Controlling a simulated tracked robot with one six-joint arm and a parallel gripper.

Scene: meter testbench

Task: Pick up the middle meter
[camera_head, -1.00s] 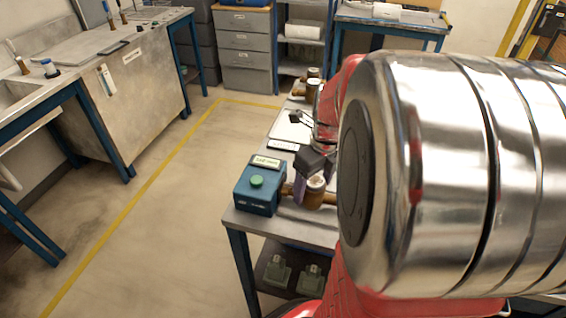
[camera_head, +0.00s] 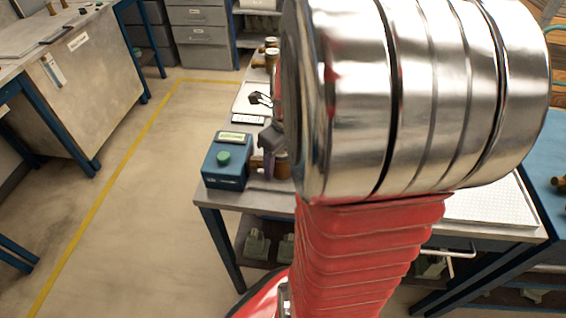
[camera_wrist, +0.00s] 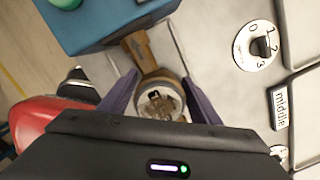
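A brass meter (camera_wrist: 160,101) with a round, light-rimmed face lies just below my gripper (camera_wrist: 160,80) in the wrist view. A purple finger stands on each side of it, with narrow gaps; the fingers look open around it. A brass pipe end with an arrow (camera_wrist: 141,46) runs from the meter to the blue box. A plate reading "middle" (camera_wrist: 281,107) lies to its right. In the head view my gripper (camera_head: 268,147) is over the meter (camera_head: 282,167) beside the blue box, and my arm hides part of both.
The blue box (camera_head: 227,162) with a green button stands at the bench's near left corner, close to my gripper. Another brass meter (camera_head: 271,58) sits farther back. A dial numbered 0 to 3 (camera_wrist: 256,46) is right of the meter. The floor to the left is clear.

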